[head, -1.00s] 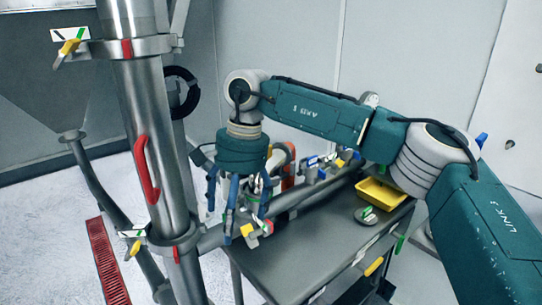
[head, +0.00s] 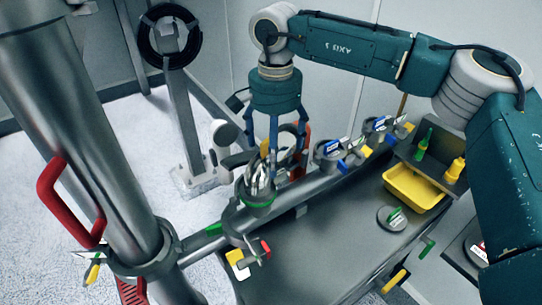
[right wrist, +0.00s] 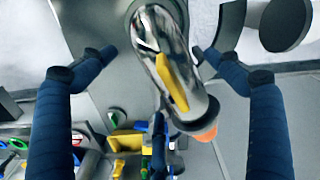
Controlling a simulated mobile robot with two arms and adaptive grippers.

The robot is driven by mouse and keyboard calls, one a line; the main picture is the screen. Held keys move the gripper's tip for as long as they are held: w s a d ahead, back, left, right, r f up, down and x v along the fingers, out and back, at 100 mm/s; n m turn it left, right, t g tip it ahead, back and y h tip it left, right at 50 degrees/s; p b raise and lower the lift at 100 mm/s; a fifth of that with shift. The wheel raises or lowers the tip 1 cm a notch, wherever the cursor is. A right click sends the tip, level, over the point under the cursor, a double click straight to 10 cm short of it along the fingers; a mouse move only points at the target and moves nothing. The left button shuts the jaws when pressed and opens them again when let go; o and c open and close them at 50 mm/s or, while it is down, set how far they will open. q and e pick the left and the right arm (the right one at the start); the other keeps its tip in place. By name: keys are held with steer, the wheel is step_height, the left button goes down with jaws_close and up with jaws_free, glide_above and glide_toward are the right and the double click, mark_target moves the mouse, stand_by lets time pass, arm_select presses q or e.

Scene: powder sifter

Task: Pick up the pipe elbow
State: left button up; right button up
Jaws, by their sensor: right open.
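In the right wrist view a curved shiny pipe piece (right wrist: 160,45), which looks like the elbow, lies between the two blue fingers of my right gripper (right wrist: 152,54). The fingers are spread wide, with a visible gap on both sides. My left gripper is not in view.
A thick upright pipe (head: 85,130) with a red handle (head: 68,203) stands at the left. Valves with coloured levers (head: 345,150) line the horizontal pipe. A dark table (head: 325,255) bears a yellow tray (head: 412,188) and a round lid (head: 390,219). Its front middle is clear.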

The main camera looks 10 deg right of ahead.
steer(key=shift+d+f, duration=0.15)
steer(key=shift+f, duration=0.25)
steer(key=f+p, duration=0.2)
steer(key=f, duration=0.1)
steer(key=f+p, duration=0.1)
steer(key=f, duration=0.1)
steer(key=shift+w+f, duration=0.1)
steer(key=shift+w, duration=0.2)
steer(key=shift+f, duration=0.15)
steer(key=c, duration=1.9)
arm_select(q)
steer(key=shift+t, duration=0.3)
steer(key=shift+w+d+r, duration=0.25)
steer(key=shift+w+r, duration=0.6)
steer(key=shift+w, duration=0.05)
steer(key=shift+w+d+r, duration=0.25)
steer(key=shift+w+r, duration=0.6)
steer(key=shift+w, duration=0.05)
arm_select(e)
steer(key=shift+w, duration=0.1)
steer(key=shift+c, duration=0.3)
